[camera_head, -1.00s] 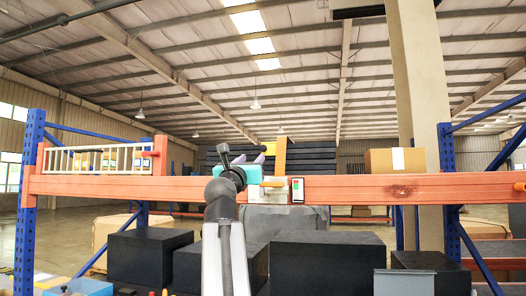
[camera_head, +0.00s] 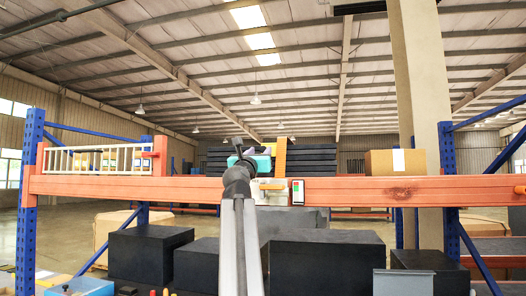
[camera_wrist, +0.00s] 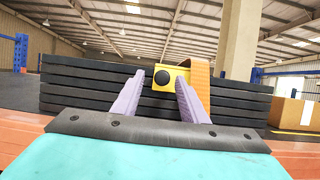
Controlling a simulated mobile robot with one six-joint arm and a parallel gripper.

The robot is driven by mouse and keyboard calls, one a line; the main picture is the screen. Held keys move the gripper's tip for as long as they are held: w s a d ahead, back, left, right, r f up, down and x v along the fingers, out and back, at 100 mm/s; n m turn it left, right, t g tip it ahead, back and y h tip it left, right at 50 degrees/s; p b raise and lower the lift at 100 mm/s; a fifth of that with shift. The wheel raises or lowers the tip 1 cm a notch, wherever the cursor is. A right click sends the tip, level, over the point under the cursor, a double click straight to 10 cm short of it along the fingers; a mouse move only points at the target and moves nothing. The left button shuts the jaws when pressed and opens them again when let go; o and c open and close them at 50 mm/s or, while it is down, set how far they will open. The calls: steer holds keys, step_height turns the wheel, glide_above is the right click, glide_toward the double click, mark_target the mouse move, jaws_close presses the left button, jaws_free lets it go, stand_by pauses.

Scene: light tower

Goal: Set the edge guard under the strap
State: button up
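The edge guard appears to be the yellow piece with a round black knob (camera_wrist: 162,77) in the wrist view. It sits at the upper front of the dark slab stack (camera_wrist: 75,85), at the left side of the orange strap (camera_wrist: 201,85). Whether any of it lies under the strap is hidden. My gripper (camera_wrist: 160,78) has two purple fingers, spread on either side of the knob. A gap shows between the left finger and the yellow piece; the right finger overlaps it in the picture.
An orange rack beam (camera_head: 400,190) crosses the whole head view in front of the stack. It carries a small white fence (camera_head: 98,160) at left and a red-green indicator (camera_head: 297,192) near my wrist. A cardboard box (camera_head: 394,162) stands at right; black boxes (camera_head: 325,262) lie below.

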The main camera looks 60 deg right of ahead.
steer(key=shift+x, duration=0.75)
jaws_close()
